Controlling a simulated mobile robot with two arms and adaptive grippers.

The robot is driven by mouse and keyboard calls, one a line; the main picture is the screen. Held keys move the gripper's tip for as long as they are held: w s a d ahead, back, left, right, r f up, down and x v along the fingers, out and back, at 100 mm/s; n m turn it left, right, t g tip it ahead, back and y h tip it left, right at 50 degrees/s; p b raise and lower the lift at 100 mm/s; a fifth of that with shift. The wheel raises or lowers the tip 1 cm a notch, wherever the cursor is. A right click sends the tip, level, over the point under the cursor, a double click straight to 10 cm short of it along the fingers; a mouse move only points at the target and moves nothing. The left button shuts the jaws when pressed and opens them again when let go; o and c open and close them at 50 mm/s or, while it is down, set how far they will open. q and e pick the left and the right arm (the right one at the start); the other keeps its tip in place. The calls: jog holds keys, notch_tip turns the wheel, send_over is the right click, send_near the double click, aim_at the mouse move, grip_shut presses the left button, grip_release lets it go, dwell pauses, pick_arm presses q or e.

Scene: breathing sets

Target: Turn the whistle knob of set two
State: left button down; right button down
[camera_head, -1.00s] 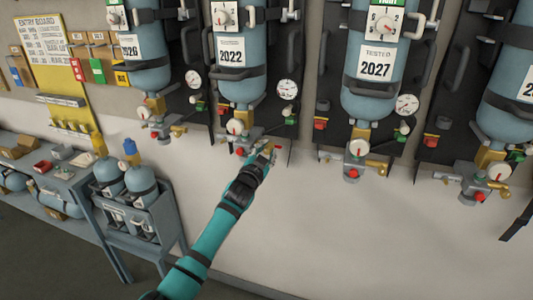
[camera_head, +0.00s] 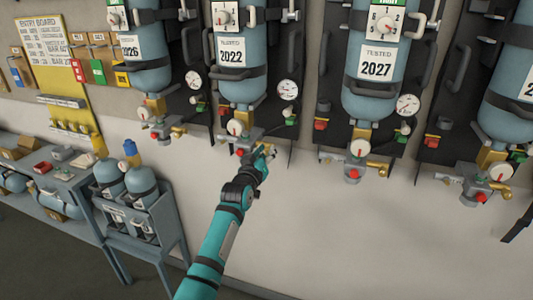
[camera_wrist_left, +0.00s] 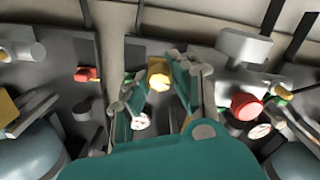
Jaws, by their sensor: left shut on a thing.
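Set two, as I take it, is the blue cylinder (camera_head: 240,80) labelled 2022, second from the left among the large wall sets in the head view. Its grey valve block with a round white gauge (camera_head: 236,127) hangs below. My left gripper (camera_head: 264,153) is at the right end of that block and hides the knob there. In the left wrist view, the yellow brass whistle knob (camera_wrist_left: 159,80) shows between the two teal fingers of my left gripper (camera_wrist_left: 160,88), which is shut on it. A red knob (camera_wrist_left: 246,106) is to the right. My right gripper is not in view.
Neighbouring sets, labelled 2026 (camera_head: 129,48) and 2027 (camera_head: 376,62), hang close on both sides, with black handles and gauges. A grey bottle rack (camera_head: 150,215) and a bench (camera_head: 70,190) stand at lower left. The wall below the sets is bare.

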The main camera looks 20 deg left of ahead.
pick_arm(q)
jog(key=shift+f+n, duration=0.1)
jog(key=shift+n, duration=1.8)
jog(key=c, duration=1.1)
grip_release()
jog(key=shift+s, duration=0.15)
jog(key=s, duration=1.1)
jog(key=shift+s+a, duration=0.3)
jog(key=shift+s, duration=0.05)
